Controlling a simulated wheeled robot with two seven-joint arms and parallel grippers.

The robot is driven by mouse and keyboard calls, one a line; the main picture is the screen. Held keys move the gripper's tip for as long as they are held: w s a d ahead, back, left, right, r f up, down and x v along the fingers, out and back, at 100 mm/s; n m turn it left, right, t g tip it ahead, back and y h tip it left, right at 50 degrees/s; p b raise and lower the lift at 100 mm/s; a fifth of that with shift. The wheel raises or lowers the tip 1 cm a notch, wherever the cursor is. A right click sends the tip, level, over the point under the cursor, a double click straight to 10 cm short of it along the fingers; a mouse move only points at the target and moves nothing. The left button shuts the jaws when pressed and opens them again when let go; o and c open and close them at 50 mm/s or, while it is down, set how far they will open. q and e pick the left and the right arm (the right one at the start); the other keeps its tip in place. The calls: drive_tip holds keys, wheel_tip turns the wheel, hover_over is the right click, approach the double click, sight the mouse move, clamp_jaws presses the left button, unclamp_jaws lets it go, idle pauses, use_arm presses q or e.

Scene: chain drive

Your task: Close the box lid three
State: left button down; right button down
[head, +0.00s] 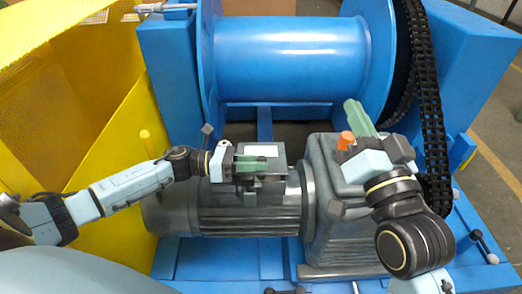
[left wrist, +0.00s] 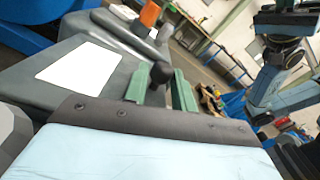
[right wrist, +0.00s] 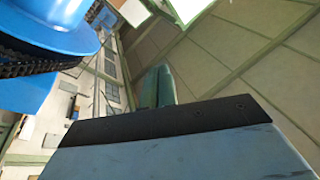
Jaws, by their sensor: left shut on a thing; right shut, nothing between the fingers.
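The grey terminal box (head: 279,185) sits on top of the motor in the head view. Its lid with a white label (head: 262,150) shows just behind my left gripper, and the label also shows in the left wrist view (left wrist: 78,64). My left gripper (head: 250,160) is at the box, its green fingers on either side of a dark knob (left wrist: 160,73) and shut on it. The gripper hides part of the box, and I cannot tell whether the lid is fully down. My right gripper (head: 360,118) is shut and empty above the gearbox, fingers pointing away towards the drum.
The grey motor (head: 240,218) and gearbox (head: 325,240) stand on a blue frame. An orange cap (head: 346,140) is close left of my right gripper. A blue drum (head: 290,58) lies behind, with a black chain (head: 432,110) to the right. Yellow guarding (head: 110,150) stands left.

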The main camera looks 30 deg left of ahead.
use_arm(q)
drive_tip(key=shift+s+d+f, duration=0.15)
use_arm(e)
drive_tip(key=a+n+g, duration=0.3)
drive_tip(key=a+g, duration=0.4)
drive_tip(key=a, duration=0.5)
drive_tip(key=g+h, duration=0.3)
drive_tip(key=h, duration=0.8)
hover_over(261, 160)
wheel_tip(261, 160, down, 13)
drive_tip(key=shift+w+f, duration=0.15)
wheel_tip(261, 160, down, 3)
drive_tip(key=shift+r, duration=0.2)
drive_tip(key=shift+s+f, duration=0.2)
drive_tip(key=shift+f, duration=0.65)
